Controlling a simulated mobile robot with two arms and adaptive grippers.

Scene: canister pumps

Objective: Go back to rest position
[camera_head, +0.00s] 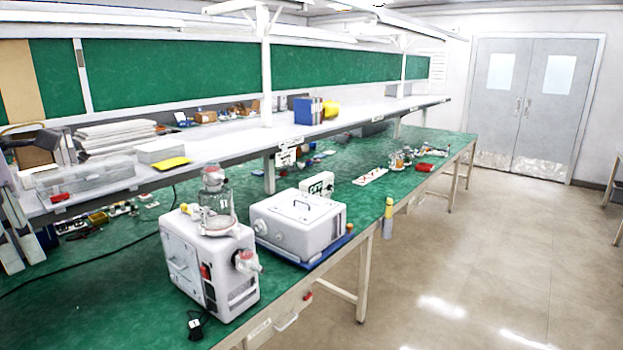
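My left gripper (23,256) is at the left edge of the head view, partly cut off by the frame. Its two pale fingertips point down and stand apart, with nothing seen between them. It appears in front of the green bench, away from the pumps. A white pump unit (185,265) stands upright at the bench's front edge. My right gripper is not in view.
The green bench (100,285) runs from front left to far right, with a white shelf (240,145) above it. A clear bin (85,180) sits on the shelf. A black cable and plug (195,325) lie at the front. The floor (480,265) at right is clear.

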